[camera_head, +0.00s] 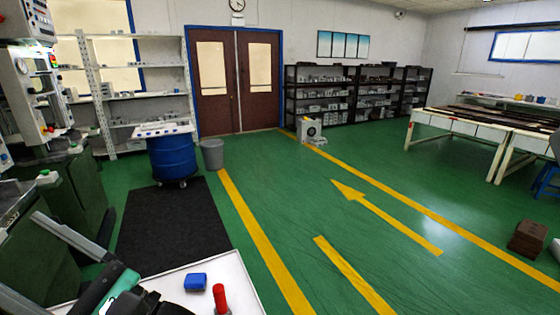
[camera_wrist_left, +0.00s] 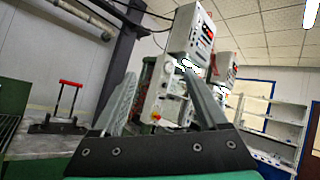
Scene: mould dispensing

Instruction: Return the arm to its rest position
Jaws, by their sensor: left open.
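My left gripper (camera_head: 18,250) is at the lower left of the head view, over the green machine side of the room. Its two grey fingers are spread and point away to the left. In the left wrist view the gripper (camera_wrist_left: 158,75) is open, with nothing between the fingertips. A machine control box (camera_wrist_left: 190,30) shows beyond the fingers, in the background. My right gripper is not in view.
A white table (camera_head: 248,288) at the bottom edge holds a blue block (camera_head: 195,281) and a red upright object (camera_head: 219,298). Green machines (camera_head: 85,185) stand at left. A blue drum (camera_head: 172,158) stands beyond a dark mat (camera_head: 165,225). A red-handled frame (camera_wrist_left: 70,83) shows in the wrist view.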

